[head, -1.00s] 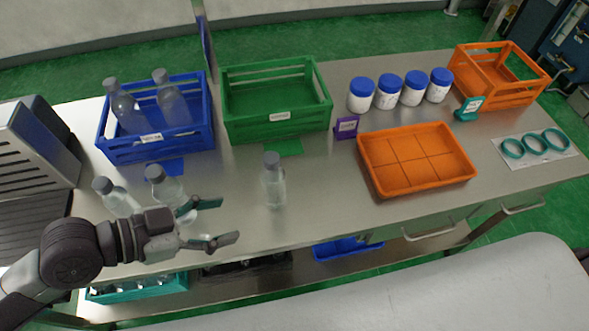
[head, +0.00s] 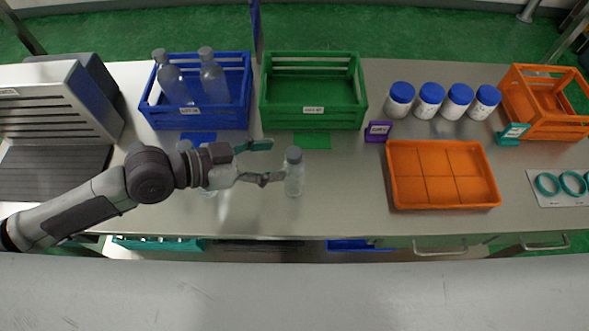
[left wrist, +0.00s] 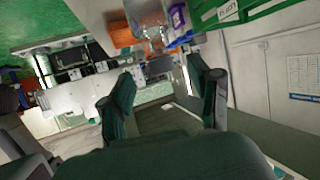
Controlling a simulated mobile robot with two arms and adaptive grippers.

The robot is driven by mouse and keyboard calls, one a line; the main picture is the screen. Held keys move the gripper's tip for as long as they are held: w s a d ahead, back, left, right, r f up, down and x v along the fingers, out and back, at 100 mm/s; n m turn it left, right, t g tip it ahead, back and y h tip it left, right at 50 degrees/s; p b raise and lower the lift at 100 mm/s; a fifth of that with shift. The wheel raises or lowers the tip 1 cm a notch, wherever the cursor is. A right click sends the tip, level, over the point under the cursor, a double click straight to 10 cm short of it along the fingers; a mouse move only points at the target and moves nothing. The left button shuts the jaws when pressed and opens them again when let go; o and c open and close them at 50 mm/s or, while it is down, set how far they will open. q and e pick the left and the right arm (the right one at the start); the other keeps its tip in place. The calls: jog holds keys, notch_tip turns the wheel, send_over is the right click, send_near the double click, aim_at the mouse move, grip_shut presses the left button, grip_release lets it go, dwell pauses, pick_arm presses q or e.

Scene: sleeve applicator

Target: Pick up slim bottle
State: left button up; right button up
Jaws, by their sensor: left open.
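A clear slim bottle (head: 294,177) with a grey cap stands upright on the steel table, in front of the green crate. My left gripper (head: 268,163) is open and empty just left of it, fingers pointing at it. The nearer fingertip overlaps the bottle's left edge in the head view; I cannot tell whether they touch. In the left wrist view the two green-padded fingers (left wrist: 165,88) are spread with nothing between them. Other bottles, one with a grey cap (head: 184,146), are mostly hidden behind my left arm. My right gripper is not in view.
A blue crate (head: 195,119) holding two bottles and an empty green crate (head: 312,116) stand behind. To the right are an orange tray (head: 443,200), several blue-lidded jars (head: 429,101), a purple sign (head: 377,132) and an orange crate (head: 550,127). Table between bottle and tray is clear.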

aim_at(294, 152)
pick_arm(q)
jog(key=p+x, duration=0.2)
jog(key=x, duration=0.1)
jog(key=p+x, duration=0.1)
jog(key=shift+w+d+r, duration=0.2)
jog(key=shift+d+r, duration=0.05)
jog(key=shift+d, duration=0.15)
jog(key=shift+w+d+f, duration=0.15)
jog(key=shift+d+f, duration=0.15)
jog(key=shift+d, duration=0.05)
jog(key=shift+a, duration=0.1)
jog(key=shift+c, duration=1.4)
grip_shut()
jog(key=shift+r, duration=0.1)
